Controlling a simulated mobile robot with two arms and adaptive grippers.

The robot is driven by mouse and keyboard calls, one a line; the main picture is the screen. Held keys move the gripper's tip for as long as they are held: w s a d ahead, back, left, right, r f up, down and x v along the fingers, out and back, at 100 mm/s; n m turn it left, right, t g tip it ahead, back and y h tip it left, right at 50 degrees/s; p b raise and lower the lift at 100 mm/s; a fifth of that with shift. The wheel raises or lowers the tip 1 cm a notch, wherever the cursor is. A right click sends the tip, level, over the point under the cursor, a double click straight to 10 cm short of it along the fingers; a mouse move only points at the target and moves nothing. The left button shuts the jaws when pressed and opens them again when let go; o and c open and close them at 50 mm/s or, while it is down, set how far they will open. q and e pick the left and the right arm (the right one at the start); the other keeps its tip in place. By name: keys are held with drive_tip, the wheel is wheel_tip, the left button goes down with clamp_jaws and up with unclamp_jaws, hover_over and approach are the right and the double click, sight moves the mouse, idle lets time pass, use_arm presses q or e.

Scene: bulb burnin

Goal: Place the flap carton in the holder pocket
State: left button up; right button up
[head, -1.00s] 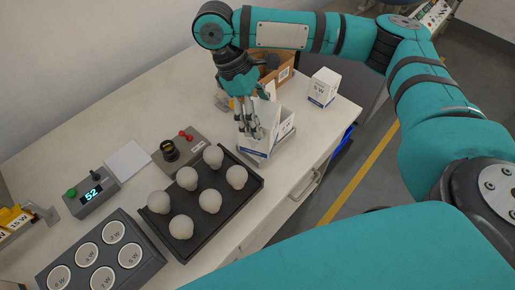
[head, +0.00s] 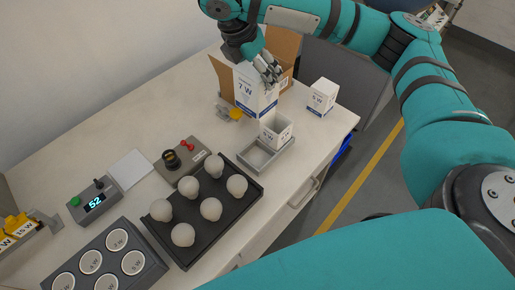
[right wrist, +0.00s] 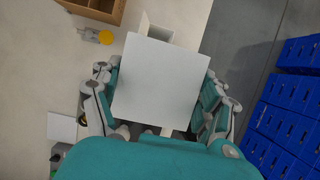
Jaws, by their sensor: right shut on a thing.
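A white 7 W carton (head: 256,97) with a blue band is held upright by my right gripper (head: 270,76), in front of the cardboard box. In the right wrist view the carton's plain white face (right wrist: 161,82) fills the space between the fingers of my right gripper (right wrist: 162,100). A smaller white open-topped carton (head: 281,138) stands at the back of the grey holder (head: 252,158); the front of the holder is bare. This open carton also shows in the right wrist view (right wrist: 157,30). I cannot tell which carton is the flap carton. My left gripper is not in view.
An open cardboard box (head: 285,50) stands behind the held carton, and a yellow-and-grey item (head: 232,113) lies beside it. Another white carton (head: 322,97) stands at the right table edge. A black tray of bulbs (head: 185,215) lies left of the holder.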

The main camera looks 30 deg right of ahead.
wheel_tip(320, 180, down, 10)
drive_tip(key=shift+f+b, duration=0.1)
drive_tip(key=shift+b, duration=0.75)
wheel_tip(320, 180, down, 16)
drive_tip(key=p, duration=0.2)
drive_tip(key=shift+p, duration=0.3)
drive_tip(key=o, duration=1.1)
drive_tip(key=b+v, duration=0.1)
drive_tip(key=v, duration=1.1)
drive_tip(key=shift+b, duration=0.3)
